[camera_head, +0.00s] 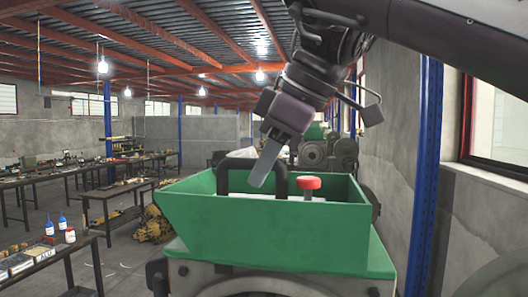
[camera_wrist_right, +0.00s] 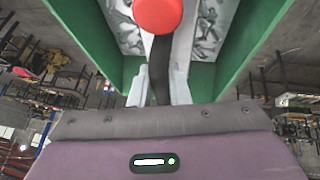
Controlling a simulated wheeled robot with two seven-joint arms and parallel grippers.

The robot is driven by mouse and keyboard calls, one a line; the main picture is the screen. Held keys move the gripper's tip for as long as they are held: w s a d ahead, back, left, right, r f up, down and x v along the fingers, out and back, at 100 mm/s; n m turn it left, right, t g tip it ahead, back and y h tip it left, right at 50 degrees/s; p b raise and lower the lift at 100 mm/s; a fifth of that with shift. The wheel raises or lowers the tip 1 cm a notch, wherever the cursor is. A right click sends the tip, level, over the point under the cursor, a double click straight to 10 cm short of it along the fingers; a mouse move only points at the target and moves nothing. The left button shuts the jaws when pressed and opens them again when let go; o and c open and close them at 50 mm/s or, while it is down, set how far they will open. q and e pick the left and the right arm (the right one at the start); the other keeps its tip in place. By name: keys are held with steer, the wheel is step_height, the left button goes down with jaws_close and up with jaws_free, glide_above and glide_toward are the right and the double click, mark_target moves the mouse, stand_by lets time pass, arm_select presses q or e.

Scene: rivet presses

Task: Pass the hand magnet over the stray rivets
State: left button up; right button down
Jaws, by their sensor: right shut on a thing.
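The hand magnet has a black arched handle (camera_head: 224,168) and a red knob (camera_head: 309,183); its pale body lies mostly hidden behind the green tray's front wall. My right gripper (camera_head: 263,172) reaches down from above and is shut on the handle. In the right wrist view, the handle (camera_wrist_right: 160,72) is between the fingers (camera_wrist_right: 160,90), with the red knob (camera_wrist_right: 157,12) above. Stray rivets, seemingly the grey shapes (camera_wrist_right: 207,25), show on the tray floor beside the magnet; the head view hides them. My left gripper is in neither view.
The deep green tray (camera_head: 265,232) tops a press, its walls close around the magnet. A blue post (camera_head: 426,170) and grey wall stand at the right.

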steer(key=shift+w+d+r, duration=0.15)
steer(key=shift+w+d, duration=0.05)
steer(key=shift+w, duration=0.35)
steer(key=shift+w+d+r, duration=0.1)
steer(key=shift+w+d, duration=0.05)
steer(key=shift+w, duration=0.4)
steer(key=shift+w+r, duration=0.15)
steer(key=shift+r, duration=0.15)
step_height(320, 180, up, 8)
steer(key=shift+s, duration=0.35)
